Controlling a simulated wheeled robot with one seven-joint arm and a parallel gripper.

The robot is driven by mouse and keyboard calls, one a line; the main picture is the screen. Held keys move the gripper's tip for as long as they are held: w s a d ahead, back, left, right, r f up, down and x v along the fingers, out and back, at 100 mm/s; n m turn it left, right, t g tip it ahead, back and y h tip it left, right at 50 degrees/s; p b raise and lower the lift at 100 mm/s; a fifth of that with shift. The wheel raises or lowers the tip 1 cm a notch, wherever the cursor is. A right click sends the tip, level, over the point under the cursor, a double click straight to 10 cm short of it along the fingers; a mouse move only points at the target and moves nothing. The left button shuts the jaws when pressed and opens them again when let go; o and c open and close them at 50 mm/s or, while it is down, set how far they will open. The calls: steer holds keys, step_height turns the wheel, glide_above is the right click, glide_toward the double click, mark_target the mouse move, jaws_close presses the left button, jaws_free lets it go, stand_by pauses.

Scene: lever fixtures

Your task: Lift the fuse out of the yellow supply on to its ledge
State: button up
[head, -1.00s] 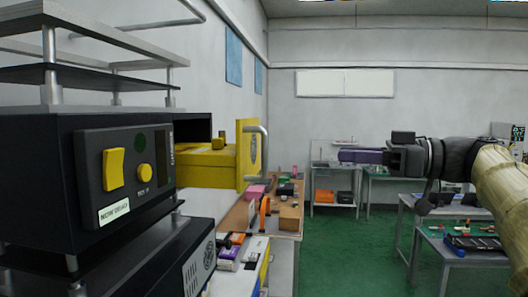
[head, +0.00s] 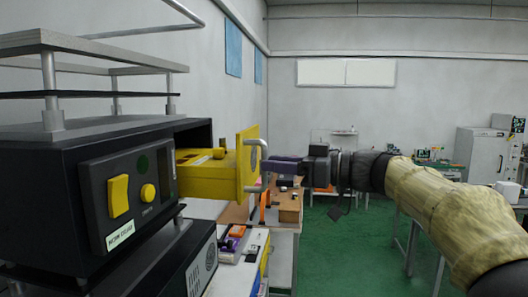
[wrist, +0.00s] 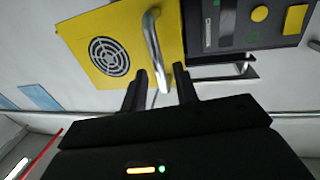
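The yellow supply (head: 215,177) is a drawer-like box standing part way out of a black housing (head: 120,138). Its upright yellow front plate (head: 246,165) has a round vent and a metal bar handle (head: 264,147). In the wrist view the plate (wrist: 108,50) and handle (wrist: 153,42) are close ahead. My gripper (head: 270,163) is at the handle in the head view. In the wrist view its two fingers (wrist: 162,88) are apart, with the handle's lower end in line with the gap; I see no grip on it. I cannot clearly identify the fuse; a small yellow block (head: 219,153) stands on the box top.
The housing's face carries a yellow switch (head: 119,195) and a round yellow knob (head: 147,193). Shelves on posts stand above it. Below and behind the front plate is a bench (head: 287,212) with small objects.

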mark_target(265, 183)
steer(key=p+x, duration=0.1)
steer(key=x, duration=0.2)
steer(key=shift+a, duration=0.15)
jaws_close()
steer(key=shift+f, duration=0.1)
steer(key=shift+b, duration=0.35)
